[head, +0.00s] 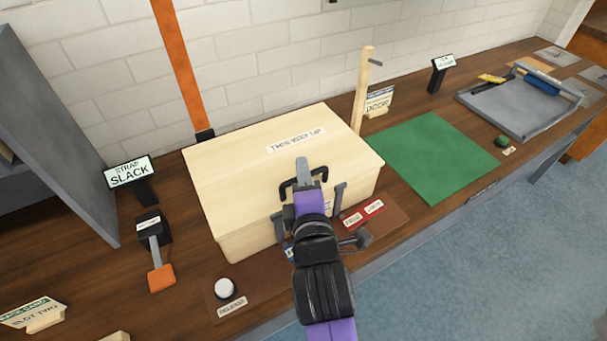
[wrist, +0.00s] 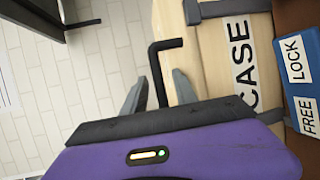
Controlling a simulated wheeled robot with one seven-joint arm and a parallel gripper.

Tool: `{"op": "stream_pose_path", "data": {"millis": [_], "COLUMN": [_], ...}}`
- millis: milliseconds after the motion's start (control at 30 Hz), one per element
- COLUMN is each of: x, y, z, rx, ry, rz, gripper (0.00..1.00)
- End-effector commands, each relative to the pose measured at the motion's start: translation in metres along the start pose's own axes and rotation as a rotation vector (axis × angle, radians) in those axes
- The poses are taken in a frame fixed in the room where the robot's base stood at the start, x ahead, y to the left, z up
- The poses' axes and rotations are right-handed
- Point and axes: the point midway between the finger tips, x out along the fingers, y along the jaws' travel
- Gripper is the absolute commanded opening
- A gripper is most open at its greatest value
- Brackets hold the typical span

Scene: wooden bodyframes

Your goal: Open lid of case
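The case (head: 245,165) is a pale wooden box on the bench, its top flat and marked "THIS WAY UP". The lid looks shut. A black bent handle (head: 285,190) stands at the front edge; it also shows in the wrist view (wrist: 165,44). My gripper (head: 303,178) is at this handle. In the wrist view, my gripper's (wrist: 159,88) two grey fingers stand apart on either side of the handle bar, with gaps visible. A "CASE" label (wrist: 242,62) shows on the front. Grey bars (head: 340,197) stand at the front. My arm hides the front's middle.
A blue "FREE/LOCK" block (wrist: 298,85) is near the case front, red "FREE" and "LOCK" plates (head: 362,213) right of my arm. An orange strap (head: 180,60) runs down the wall behind. A wooden post (head: 361,90) and green mat (head: 428,155) are to the right.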

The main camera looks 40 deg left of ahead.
Motion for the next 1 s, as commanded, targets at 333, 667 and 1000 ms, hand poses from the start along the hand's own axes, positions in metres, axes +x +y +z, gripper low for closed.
{"op": "stream_pose_path", "data": {"millis": [333,667,1000], "x": [0.0004,0.0003,0.0002], "y": [-0.0001,-0.0003,-0.0006], "z": [-0.0002,-0.0003,-0.0003], "rx": [0.001,0.001,0.001], "ry": [0.0,0.0,0.001], "rz": [0.0,0.0,-0.001], "gripper": [0.13,0.0,0.0]}}
